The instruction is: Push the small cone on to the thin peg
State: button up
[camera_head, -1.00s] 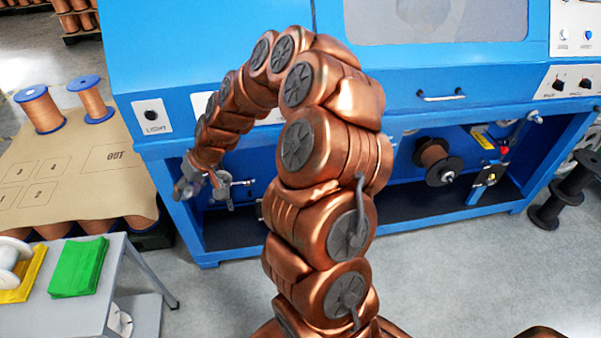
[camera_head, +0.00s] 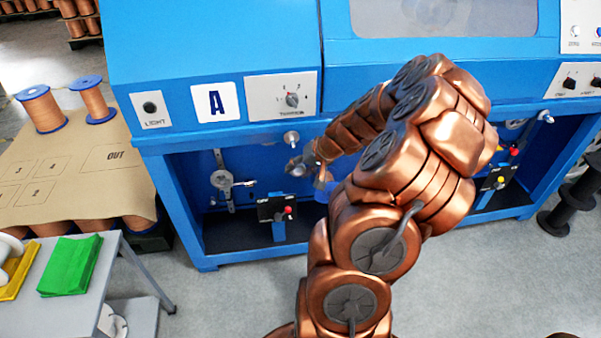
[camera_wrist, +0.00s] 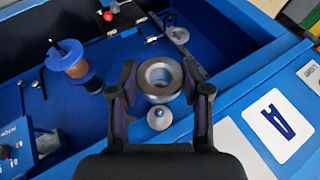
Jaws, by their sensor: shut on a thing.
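My gripper (camera_head: 306,160) is in front of the open bay of the blue machine. In the wrist view, my gripper (camera_wrist: 161,85) has its two dark fingers on either side of a grey metal ring-like piece with a central hole, which I take for the small cone (camera_wrist: 160,91), and is shut on it. Just below it in that view is a round metal knob or peg end (camera_wrist: 159,118), apart from the cone. It also shows in the head view as a round metal knob (camera_head: 291,137) above my gripper. I cannot tell for sure which fitting is the thin peg.
The blue machine (camera_head: 220,40) has a pulley (camera_head: 222,180) and a black block with a red knob (camera_head: 288,210) in its bay. A spool with blue flanges (camera_wrist: 75,64) sits nearby. Green cloth (camera_head: 70,265) lies on a grey table at left.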

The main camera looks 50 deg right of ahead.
aim_at(294, 147)
jog(key=shift+d, duration=0.3)
jog(key=w+d+p, duration=0.2)
jog(key=w+d, duration=0.2)
jog(key=w, duration=0.1)
jog(key=shift+w+p, duration=0.15)
jog(key=shift+p, duration=0.2)
jog(key=shift+f+b, duration=0.1)
jog(key=shift+b, duration=0.9)
dwell(1.5)
jog(key=shift+w+d, duration=0.15)
dwell(0.4)
jog(key=shift+w+d, duration=0.2)
jog(key=shift+w, duration=0.1)
jog(key=shift+w+d, duration=0.15)
jog(key=shift+w, duration=0.1)
jog(key=shift+w+d+b, duration=0.45)
jog(key=shift+w+d, duration=0.05)
jog(key=shift+w, duration=0.05)
jog(key=shift+w+d+b, duration=0.2)
jog(key=shift+w+b, duration=0.15)
jog(key=shift+b, duration=0.1)
dwell(0.9)
